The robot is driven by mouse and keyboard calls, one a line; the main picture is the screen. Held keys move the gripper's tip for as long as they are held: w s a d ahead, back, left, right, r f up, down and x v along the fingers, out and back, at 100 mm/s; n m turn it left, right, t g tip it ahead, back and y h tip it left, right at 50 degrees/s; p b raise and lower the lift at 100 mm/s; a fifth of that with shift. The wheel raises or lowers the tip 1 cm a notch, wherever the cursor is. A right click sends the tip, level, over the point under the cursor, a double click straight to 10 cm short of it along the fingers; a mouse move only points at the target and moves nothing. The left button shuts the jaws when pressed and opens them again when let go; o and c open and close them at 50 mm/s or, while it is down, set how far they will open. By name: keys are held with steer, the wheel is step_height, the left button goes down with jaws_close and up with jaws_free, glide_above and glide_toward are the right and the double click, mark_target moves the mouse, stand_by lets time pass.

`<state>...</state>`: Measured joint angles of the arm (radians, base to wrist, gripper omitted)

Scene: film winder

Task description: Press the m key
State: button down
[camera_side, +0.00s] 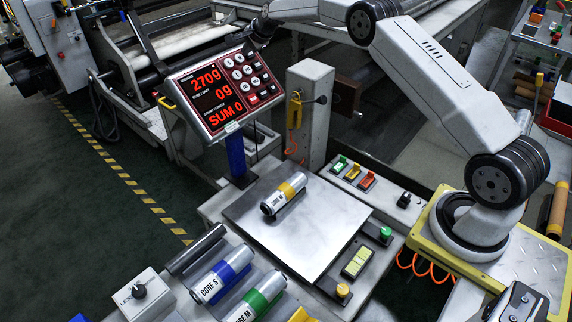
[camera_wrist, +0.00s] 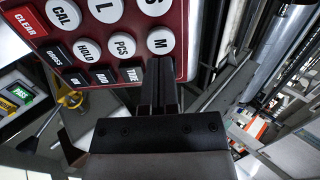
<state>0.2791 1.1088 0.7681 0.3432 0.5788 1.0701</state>
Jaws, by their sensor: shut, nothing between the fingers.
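The m key (camera_wrist: 161,42) is a round white button marked M, at the edge of the red-framed key panel in the wrist view. The panel also shows in the side view as a scale display (camera_side: 218,90) with red digits reading 270g, 0g and SUM 0. My gripper (camera_wrist: 161,62) is shut and empty. Its dark fingertips lie just below the M key in the wrist view; I cannot tell whether they touch it. In the side view my gripper is small and dark at the panel's upper right, so its fingertips are hard to make out.
Other keys, such as PCS (camera_wrist: 122,45), HOLD (camera_wrist: 87,51) and TARE (camera_wrist: 132,74), sit close around the M key. A grey post (camera_side: 311,110) stands right of the display. A yellow-banded core (camera_side: 284,194) lies on the metal scale plate (camera_side: 330,235).

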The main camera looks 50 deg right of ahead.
mark_target(240, 59)
steer(key=shift+x, duration=1.35)
steer(key=shift+w+f, duration=0.55)
steer(key=shift+f, duration=0.1)
steer(key=shift+a+f, duration=0.15)
steer(key=shift+f, duration=0.1)
steer(key=shift+r, duration=0.3)
stand_by(0.4)
steer(key=shift+v, duration=1.9)
steer(key=shift+d+v, duration=0.2)
steer(key=shift+v, duration=2)
